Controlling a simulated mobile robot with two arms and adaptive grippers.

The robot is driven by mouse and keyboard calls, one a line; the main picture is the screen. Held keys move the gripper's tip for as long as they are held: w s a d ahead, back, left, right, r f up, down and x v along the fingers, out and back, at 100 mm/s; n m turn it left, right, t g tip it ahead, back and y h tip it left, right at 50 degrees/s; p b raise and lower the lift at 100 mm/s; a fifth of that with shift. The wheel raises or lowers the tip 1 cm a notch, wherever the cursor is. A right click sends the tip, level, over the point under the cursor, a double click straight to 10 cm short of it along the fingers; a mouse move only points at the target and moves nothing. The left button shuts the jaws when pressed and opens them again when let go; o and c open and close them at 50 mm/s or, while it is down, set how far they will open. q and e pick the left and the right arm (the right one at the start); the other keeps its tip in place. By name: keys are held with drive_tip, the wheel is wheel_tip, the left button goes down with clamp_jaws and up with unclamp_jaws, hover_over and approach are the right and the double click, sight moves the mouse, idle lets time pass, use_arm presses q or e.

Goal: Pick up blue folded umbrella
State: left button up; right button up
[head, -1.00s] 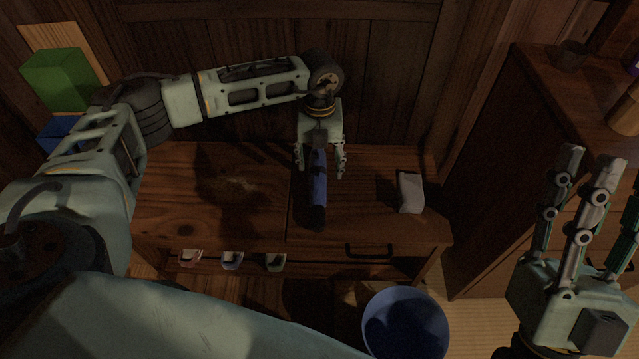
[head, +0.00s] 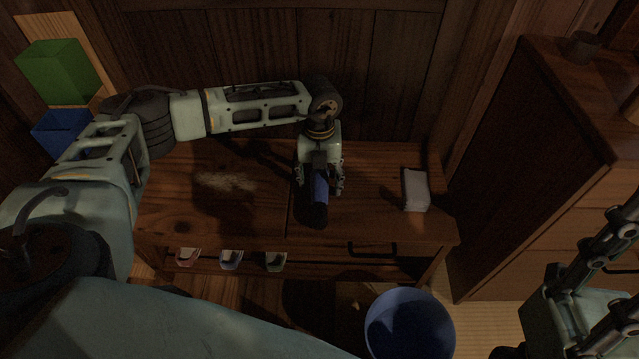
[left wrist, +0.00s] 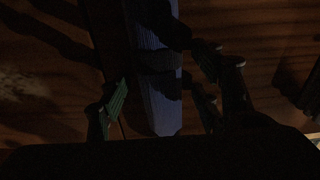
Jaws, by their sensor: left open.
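The blue folded umbrella (head: 319,190) lies on the wooden cabinet top, pointing toward the front edge in the head view. My left gripper (head: 320,185) is over it from behind, with its fingers on either side of the umbrella. In the dark left wrist view, the ribbed blue umbrella (left wrist: 158,100) runs between the open fingers of the left gripper (left wrist: 160,100). I cannot tell whether any finger touches it. My right gripper (head: 600,280) is at the right edge, partly cut off, away from the cabinet.
A pale box (head: 415,189) stands on the cabinet top (head: 220,205) to the right of the umbrella. A blue bucket (head: 408,325) is on the floor in front. Green (head: 60,72) and blue (head: 58,132) boxes are at left. A taller cabinet (head: 530,160) bounds the right.

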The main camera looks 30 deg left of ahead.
use_arm(q)
drive_tip(key=shift+c, duration=0.7)
drive_tip(key=c, duration=1.3)
drive_tip(key=shift+r, duration=0.1)
